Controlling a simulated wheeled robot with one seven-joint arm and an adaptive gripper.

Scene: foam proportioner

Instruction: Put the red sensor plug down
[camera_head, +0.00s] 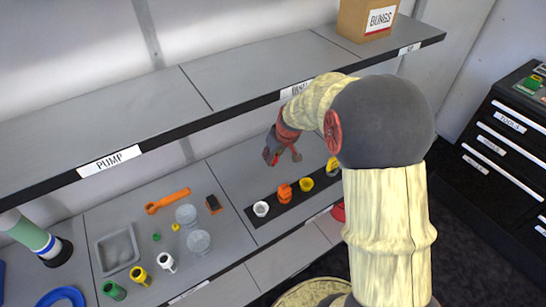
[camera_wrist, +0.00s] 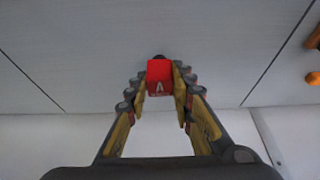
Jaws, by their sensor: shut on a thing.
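The plug is too small there to tell clearly from the gripper. In the wrist view, a plain grey surface lies beyond the plug; I cannot tell the gap between them.
A black strip (camera_head: 262,219) on the lower shelf holds white, orange and yellow cups. To its left are an orange tool (camera_head: 167,201), clear dishes (camera_head: 198,242), a grey tray (camera_head: 118,250) and several coloured cups. The upper shelf edge (camera_head: 215,121) overhangs. A box (camera_head: 366,18) stands above.

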